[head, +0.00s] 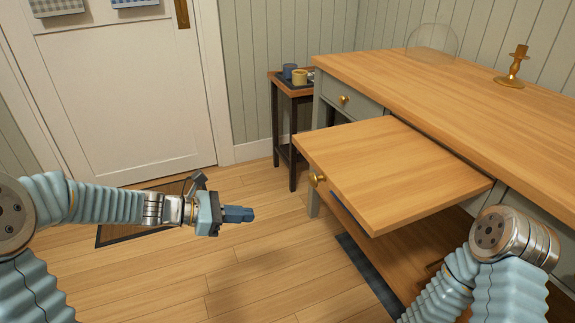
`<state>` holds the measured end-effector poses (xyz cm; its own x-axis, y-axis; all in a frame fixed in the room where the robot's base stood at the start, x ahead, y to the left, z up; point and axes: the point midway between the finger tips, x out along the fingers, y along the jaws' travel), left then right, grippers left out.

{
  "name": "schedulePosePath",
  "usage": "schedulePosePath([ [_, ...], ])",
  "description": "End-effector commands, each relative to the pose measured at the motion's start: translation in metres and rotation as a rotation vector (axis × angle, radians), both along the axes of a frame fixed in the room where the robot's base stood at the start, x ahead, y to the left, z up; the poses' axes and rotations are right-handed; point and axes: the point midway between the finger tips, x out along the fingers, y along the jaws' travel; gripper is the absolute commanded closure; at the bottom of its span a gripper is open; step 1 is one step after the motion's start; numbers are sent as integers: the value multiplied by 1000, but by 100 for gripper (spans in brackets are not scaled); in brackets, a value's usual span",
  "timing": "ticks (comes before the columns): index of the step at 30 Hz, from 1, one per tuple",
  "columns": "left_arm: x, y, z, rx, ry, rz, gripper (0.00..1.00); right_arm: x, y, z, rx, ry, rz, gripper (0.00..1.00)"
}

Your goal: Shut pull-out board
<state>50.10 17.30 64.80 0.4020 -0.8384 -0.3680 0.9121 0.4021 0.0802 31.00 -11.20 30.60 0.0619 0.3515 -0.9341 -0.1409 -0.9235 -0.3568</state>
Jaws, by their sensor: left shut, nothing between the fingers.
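The wooden pull-out board (390,172) sticks out from the front of the desk (470,90), below its top. A round brass knob (317,180) sits on the board's front edge, near its left corner. My left gripper (248,214) is shut and empty, over the floor to the left of the board and apart from it. My right arm comes in at the lower right, in front of the desk; its gripper is out of view.
A drawer with a brass knob (344,99) is closed left of the board. A small side table (290,88) with mugs stands behind. A brass candlestick (514,66) and a glass dome (432,42) stand on the desk. A door (115,90) is at the left. Floor between is clear.

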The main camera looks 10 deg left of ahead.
Motion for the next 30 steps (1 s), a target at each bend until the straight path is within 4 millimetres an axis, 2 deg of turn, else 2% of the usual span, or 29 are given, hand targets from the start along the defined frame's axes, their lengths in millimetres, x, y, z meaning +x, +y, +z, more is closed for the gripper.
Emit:
schedulePosePath([
  [1, 7, 9, 36, -101, -30, 44, 100, 0, -1, -7, -1, 0, -1, 57],
  [3, 10, 18, 83, -231, -61, 78, 100, 0, -1, -9, -2, -1, -3, 57],
  [6, 9, 25, 122, -337, -91, 90, 100, 1, -1, -11, -2, -2, -3, 57],
  [7, 8, 26, 129, -354, -97, 93, 100, 1, -1, -11, -2, -2, -3, 57],
  [9, 9, 25, 137, -375, -103, 92, 100, 1, -1, -10, -2, -1, -4, 57],
  [14, 19, 7, 137, -378, -100, 89, 100, 1, -1, -9, -2, -2, -3, 57],
  [24, 55, -56, 136, -376, -101, 88, 100, 0, 0, -6, 0, -1, -2, 57],
  [30, 70, -83, 136, -375, -100, 89, 100, 0, 1, -4, 1, 0, 0, 57],
])
